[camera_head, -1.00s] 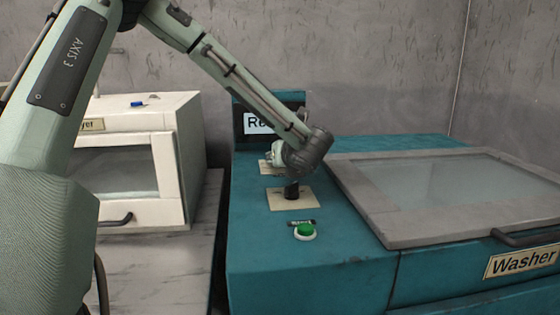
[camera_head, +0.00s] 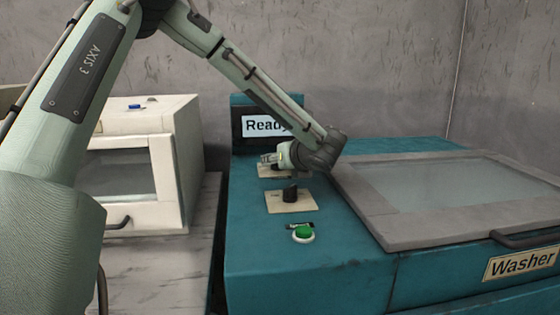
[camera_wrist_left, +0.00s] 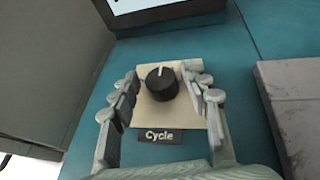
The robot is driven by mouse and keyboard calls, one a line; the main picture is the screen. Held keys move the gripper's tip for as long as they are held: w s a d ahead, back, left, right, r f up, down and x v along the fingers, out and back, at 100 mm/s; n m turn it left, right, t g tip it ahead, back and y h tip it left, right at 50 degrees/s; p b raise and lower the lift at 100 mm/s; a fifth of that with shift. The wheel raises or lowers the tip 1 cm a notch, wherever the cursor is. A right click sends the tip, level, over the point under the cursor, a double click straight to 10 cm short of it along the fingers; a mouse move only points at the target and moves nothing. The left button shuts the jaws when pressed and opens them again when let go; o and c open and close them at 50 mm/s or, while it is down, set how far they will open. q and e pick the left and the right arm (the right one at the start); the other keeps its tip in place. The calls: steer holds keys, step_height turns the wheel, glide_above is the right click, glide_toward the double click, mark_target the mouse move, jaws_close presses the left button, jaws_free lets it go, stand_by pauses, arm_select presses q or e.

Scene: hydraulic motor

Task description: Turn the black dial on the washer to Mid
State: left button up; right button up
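The washer (camera_head: 300,268) is a teal machine. Two beige plates lie on its left top. The front one carries a black dial (camera_head: 290,194) and stands clear of my gripper. The rear plate (camera_head: 270,171) is partly hidden by my left gripper (camera_head: 270,159). In the left wrist view, a black dial (camera_wrist_left: 162,84) with a white mark pointing up, slightly left, sits on a beige plate above a "Cycle" label (camera_wrist_left: 160,136). My left gripper (camera_wrist_left: 165,88) is open, its fingers on either side of this dial with gaps. I cannot read a Mid mark. My right gripper is not visible.
A screen (camera_head: 258,126) reading "Ready" stands behind the dials. A green button (camera_head: 303,233) is in front of them. The washer's glass lid (camera_head: 380,222) is shut at the right. A white dryer-like box (camera_head: 188,150) stands at the left.

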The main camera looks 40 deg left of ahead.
arm_select(q)
steer(key=shift+d, duration=0.1)
steer(key=v, duration=1.2)
stand_by(0.4)
